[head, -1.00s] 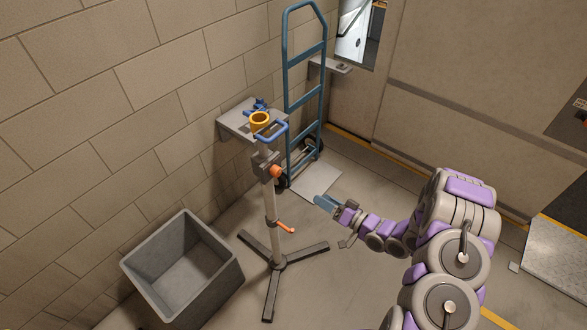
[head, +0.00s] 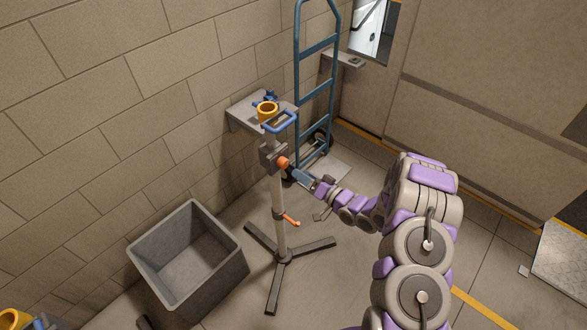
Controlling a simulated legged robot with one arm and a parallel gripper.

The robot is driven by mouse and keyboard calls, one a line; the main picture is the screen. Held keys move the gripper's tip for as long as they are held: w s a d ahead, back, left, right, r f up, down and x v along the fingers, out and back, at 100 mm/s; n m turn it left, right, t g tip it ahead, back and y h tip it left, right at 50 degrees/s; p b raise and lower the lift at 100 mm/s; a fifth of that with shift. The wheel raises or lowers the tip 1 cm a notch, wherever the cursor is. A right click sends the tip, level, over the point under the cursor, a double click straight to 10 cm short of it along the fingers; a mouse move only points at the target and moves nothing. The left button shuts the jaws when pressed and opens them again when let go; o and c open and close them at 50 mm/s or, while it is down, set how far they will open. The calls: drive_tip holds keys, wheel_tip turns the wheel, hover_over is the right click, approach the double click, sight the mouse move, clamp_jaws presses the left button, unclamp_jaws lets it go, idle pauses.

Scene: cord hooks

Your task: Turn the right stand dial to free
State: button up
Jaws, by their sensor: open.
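The right stand (head: 279,215) is a grey pole on a dark three-legged base, upright on the floor. Its orange dial (head: 283,162) sits on the grey block near the pole's top, facing right. An orange lever (head: 291,221) sticks out lower on the pole. A yellow cup-like ring (head: 267,111) and a blue curved handle (head: 281,123) are at the stand's top. The dial's markings are too small to read.
A grey open bin (head: 222,242) stands left of the stand. A wall shelf (head: 243,115) with a blue item is behind it. A blue hand truck (head: 297,75) leans at the wall. Another yellow ring (head: 14,320) shows at bottom left. Floor to the right is mostly clear.

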sight(286, 166)
drive_tip(key=x, duration=0.4)
drive_tip(key=s+a+x, duration=0.1)
drive_tip(key=x, duration=0.2)
drive_tip(key=shift+f+b, duration=0.25)
drive_tip(key=shift+b, duration=0.15)
drive_tip(key=shift+w+d+r, duration=0.15)
drive_tip(key=shift+d+r, duration=0.05)
drive_tip(key=shift+d, duration=0.8)
drive_tip(key=shift+a+f, duration=0.15)
drive_tip(key=shift+a, duration=0.95)
drive_tip(key=shift+c, duration=0.9)
drive_tip(key=shift+a, duration=0.3)
drive_tip(key=shift+c, duration=1.5)
drive_tip(key=shift+d, duration=0.2)
drive_tip(key=shift+c, duration=0.8)
drive_tip(key=shift+d, duration=0.7)
drive_tip(key=c, duration=0.4)
drive_tip(key=shift+a, duration=0.2)
